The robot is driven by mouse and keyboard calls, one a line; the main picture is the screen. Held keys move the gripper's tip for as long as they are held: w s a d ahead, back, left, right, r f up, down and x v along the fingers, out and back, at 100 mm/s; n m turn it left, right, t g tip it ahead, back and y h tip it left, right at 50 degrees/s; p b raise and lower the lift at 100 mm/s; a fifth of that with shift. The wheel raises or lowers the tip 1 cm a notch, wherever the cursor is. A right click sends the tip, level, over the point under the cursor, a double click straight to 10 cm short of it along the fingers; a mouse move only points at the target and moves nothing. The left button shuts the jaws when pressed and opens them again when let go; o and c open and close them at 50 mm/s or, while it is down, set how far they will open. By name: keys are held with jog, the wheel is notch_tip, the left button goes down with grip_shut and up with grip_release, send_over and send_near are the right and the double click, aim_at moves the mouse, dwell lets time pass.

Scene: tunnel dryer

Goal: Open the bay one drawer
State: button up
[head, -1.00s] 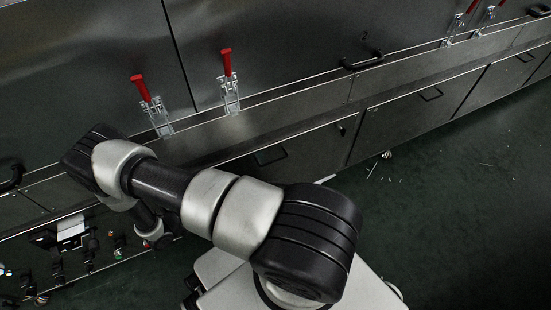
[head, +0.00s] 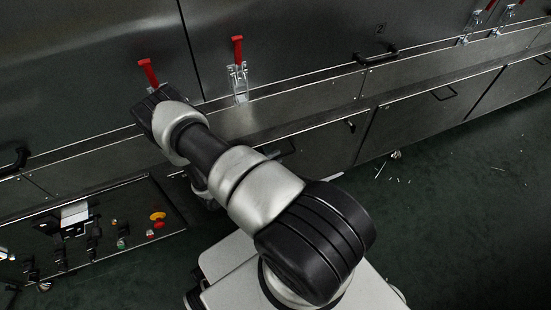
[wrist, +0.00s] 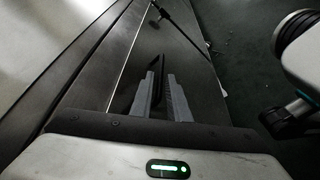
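A dark steel drawer front (head: 318,148) is shut, low in the machine's wall, behind my arm. No bay one label is readable on it. Its dark handle (head: 285,154) is partly hidden by my arm in the head view. In the wrist view the dark bar of a handle (wrist: 159,68) stands up from the drawer face. My gripper (wrist: 160,76) is open, its two grey fingers on either side of the handle's near part. I cannot tell if either finger touches it. In the head view my arm hides the gripper.
A control panel (head: 100,225) with knobs and a red-yellow button is at the left. Red-handled clamps (head: 238,70) sit above the drawers. The green floor (head: 470,200) at right is mostly clear.

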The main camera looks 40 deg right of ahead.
jog(key=shift+d+f, duration=0.1)
jog(key=shift+d, duration=0.5)
grip_shut()
jog(key=shift+a, duration=0.1)
dwell(1.0)
